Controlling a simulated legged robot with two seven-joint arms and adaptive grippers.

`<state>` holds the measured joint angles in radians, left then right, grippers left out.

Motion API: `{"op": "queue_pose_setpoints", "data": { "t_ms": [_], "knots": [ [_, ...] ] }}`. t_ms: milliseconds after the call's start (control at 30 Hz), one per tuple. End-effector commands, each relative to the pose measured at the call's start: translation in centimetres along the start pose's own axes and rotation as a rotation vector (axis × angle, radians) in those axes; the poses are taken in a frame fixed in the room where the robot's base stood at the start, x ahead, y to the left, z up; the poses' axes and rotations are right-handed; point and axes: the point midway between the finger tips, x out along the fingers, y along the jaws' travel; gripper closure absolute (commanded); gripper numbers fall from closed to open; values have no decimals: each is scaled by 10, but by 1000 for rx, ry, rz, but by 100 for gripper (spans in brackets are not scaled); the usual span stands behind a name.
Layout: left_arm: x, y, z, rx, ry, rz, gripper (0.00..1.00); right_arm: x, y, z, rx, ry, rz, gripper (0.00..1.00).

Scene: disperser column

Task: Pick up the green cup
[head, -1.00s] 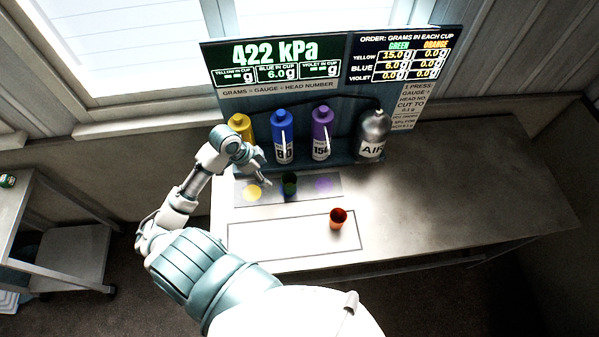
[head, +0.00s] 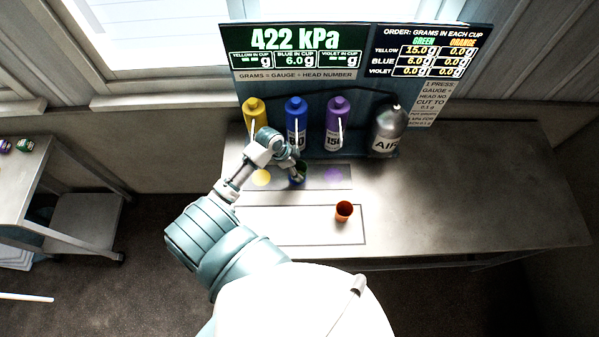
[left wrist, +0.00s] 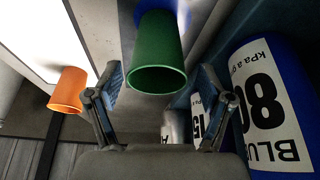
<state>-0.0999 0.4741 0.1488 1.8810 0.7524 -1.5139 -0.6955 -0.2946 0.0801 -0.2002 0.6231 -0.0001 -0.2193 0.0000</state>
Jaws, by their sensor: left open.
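The green cup (head: 301,167) stands on the blue spot in front of the blue bottle, partly hidden by my gripper in the head view. In the left wrist view the green cup (left wrist: 158,62) shows large, with its open mouth toward the camera. My left gripper (head: 291,173) is at the cup, coming from the left. In the left wrist view its two fingers (left wrist: 160,88) are spread, one on each side of the cup's mouth, with a gap visible on both sides. My right gripper is out of view.
An orange cup (head: 344,211) stands in the outlined front area. Behind are yellow (head: 254,115), blue (head: 296,118) and violet (head: 337,122) bottles and a grey AIR bottle (head: 388,130). The bench (head: 470,190) is clear at right.

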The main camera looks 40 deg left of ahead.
Motion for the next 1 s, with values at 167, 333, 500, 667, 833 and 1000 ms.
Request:
{"op": "queue_pose_setpoints", "data": {
  "t_ms": [167, 333, 500, 667, 833, 1000],
  "knots": [
    [28, 2, -4, -4, 1, 4, 20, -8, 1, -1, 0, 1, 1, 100],
    [44, 1, -4, -1, 0, 1, 20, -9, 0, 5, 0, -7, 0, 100],
    [45, 1, -4, 0, 0, 1, 20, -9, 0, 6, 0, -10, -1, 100],
    [45, 1, -3, -1, 0, 1, 47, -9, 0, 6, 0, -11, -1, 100],
    [45, 1, -3, -1, 0, 2, 83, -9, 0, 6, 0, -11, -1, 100],
    [44, 1, -3, -1, 0, 2, 83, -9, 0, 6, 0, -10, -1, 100]
  ]
}}
